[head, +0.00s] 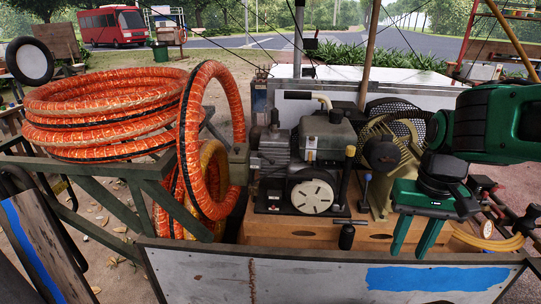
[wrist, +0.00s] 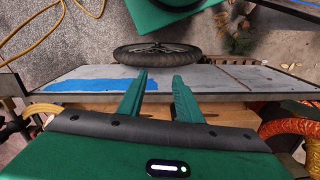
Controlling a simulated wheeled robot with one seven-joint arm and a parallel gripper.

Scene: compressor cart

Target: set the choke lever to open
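The engine and compressor unit (head: 318,140) sits on the wooden cart bed (head: 285,230) in the head view. Several levers stand by it: a small one with a blue knob (head: 367,178), a tall dark one with a yellow top (head: 347,168), and a black knob (head: 346,238) low at the front. I cannot tell which of these, if any, is the choke lever, nor its setting. My green gripper (head: 416,245) is open and empty to the right of the levers, above the cart's front panel. Its two fingers (wrist: 158,80) show apart in the wrist view, with nothing between them.
Orange hose coils (head: 110,105) lie on the left rack, with one loop beside the engine. The cart's front panel (head: 300,275) with blue paint runs along the near edge; in the wrist view a wheel (wrist: 155,52) lies beyond it. A belt guard (head: 391,150) stands behind the levers.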

